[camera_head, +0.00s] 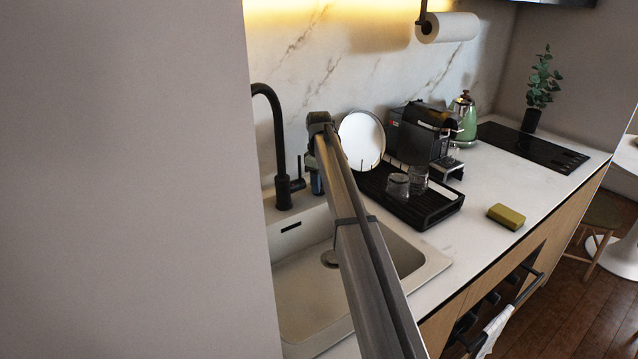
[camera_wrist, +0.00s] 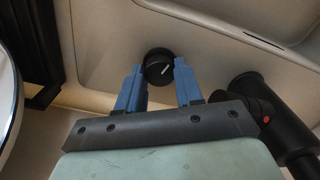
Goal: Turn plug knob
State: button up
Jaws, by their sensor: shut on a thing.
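The plug knob (camera_wrist: 158,67) is a round black knob with a white line on its face, on the pale surface by the sink. The line slants up to the right in the wrist view. My gripper (camera_wrist: 159,74) has one blue finger on each side of the knob and is shut on it. The fingers partly cover the knob's sides. In the head view a little blue of my gripper (camera_head: 316,184) shows behind my arm, between the tap and the white plate. The knob is hidden there.
The black tap (camera_head: 283,185) stands left of my gripper; its base (camera_wrist: 268,110) is at the right in the wrist view. The sink (camera_head: 300,275) lies below my arm. A black dish rack (camera_head: 425,212) with a white plate (camera_head: 362,140) and glasses is close on the right.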

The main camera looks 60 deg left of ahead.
jog(key=shift+n, duration=1.7)
jog(key=o, duration=1)
jog(key=shift+o, duration=0.2)
notch_tip(320, 180, up, 14)
jog(key=shift+f, duration=0.1)
